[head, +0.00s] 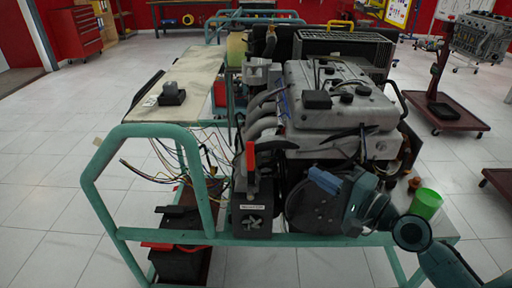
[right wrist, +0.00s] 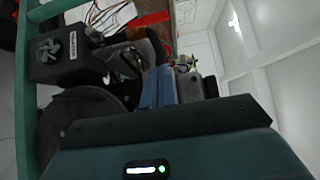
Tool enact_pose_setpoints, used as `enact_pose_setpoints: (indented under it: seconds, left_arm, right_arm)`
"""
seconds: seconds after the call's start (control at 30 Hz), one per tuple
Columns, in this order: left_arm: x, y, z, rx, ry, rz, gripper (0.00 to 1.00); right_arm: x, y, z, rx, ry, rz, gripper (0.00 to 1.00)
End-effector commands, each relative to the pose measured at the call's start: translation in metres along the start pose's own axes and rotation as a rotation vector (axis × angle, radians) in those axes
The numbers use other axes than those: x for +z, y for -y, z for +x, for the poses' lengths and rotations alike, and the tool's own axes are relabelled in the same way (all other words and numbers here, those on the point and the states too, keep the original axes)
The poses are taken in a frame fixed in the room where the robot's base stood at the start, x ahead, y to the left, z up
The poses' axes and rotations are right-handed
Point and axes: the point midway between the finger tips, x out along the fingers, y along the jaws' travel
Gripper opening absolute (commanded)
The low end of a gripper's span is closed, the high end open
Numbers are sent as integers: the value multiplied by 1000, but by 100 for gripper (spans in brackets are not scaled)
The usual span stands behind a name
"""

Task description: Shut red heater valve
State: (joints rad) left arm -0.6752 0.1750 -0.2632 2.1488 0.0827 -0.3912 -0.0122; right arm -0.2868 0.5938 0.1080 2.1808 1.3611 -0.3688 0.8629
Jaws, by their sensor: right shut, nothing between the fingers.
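The red heater valve (head: 250,158) is a narrow red lever standing upright above the black heater box (head: 252,208), at the front left of the engine. In the right wrist view the red lever (right wrist: 148,20) lies near the top middle, beyond the fingers, and the heater box (right wrist: 62,55) is at the upper left. My right gripper (head: 324,180) is in front of the engine, to the right of the lever and apart from it. Its blue fingers (right wrist: 168,84) are shut and empty. My left gripper is in neither view.
The engine (head: 335,95) stands on a green tube frame (head: 100,200). Loose wires (head: 150,165) hang left of the heater box. A black battery (head: 180,250) sits low in the frame. A green cup (head: 426,204) stands near my right arm. Open floor lies to the left.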

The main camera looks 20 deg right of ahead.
Motion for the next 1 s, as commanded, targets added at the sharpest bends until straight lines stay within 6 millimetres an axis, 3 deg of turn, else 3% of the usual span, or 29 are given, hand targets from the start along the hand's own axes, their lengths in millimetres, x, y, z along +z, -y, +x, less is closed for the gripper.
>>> enact_pose_setpoints:
  seconds: [0.37, 0.53, 1.0]
  left_arm:
    - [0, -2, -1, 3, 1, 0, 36]
    - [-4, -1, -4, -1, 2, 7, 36]
    - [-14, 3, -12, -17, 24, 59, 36]
  right_arm:
    - [0, 2, 1, -5, 1, 8, 0]
    - [-1, 4, 12, -7, 0, 9, 0]
    - [0, 5, 106, -6, 2, 9, 0]
